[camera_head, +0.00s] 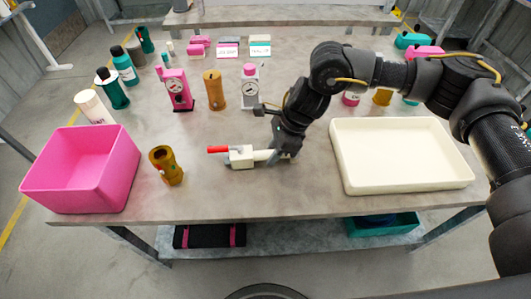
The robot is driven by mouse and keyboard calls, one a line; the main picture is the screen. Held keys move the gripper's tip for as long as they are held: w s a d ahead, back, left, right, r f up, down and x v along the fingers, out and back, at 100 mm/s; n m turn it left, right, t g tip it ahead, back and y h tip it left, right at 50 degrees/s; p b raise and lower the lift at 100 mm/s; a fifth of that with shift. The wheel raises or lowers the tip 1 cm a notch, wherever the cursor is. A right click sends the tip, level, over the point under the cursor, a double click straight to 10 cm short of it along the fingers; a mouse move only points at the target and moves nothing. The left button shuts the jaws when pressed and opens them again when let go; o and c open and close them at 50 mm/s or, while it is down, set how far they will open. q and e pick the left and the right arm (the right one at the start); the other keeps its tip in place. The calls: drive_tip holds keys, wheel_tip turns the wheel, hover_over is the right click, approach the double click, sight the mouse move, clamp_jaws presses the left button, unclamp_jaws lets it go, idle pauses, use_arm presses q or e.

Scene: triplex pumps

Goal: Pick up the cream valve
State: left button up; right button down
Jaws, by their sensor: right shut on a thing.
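The cream valve (241,160) has a red lever handle pointing left. It lies on or just above the front middle of the table; I cannot tell which. My right gripper (274,155) is shut on the right end of the cream valve, and the fingers partly hide that end. My right arm comes in from the right, over the cream tray. My left gripper is not in view.
A pink bin (85,178) stands at the front left, with an amber cup-like part (166,166) beside it. A cream tray (400,188) is at the right. Pink (177,92) and cream (250,88) gauge parts, an amber cylinder (214,92) and several bottles stand behind.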

sight(269, 152)
wheel_tip(269, 152, up, 10)
drive_tip(key=shift+r, duration=0.25)
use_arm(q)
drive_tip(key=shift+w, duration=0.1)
use_arm(e)
drive_tip(key=shift+f, duration=0.1)
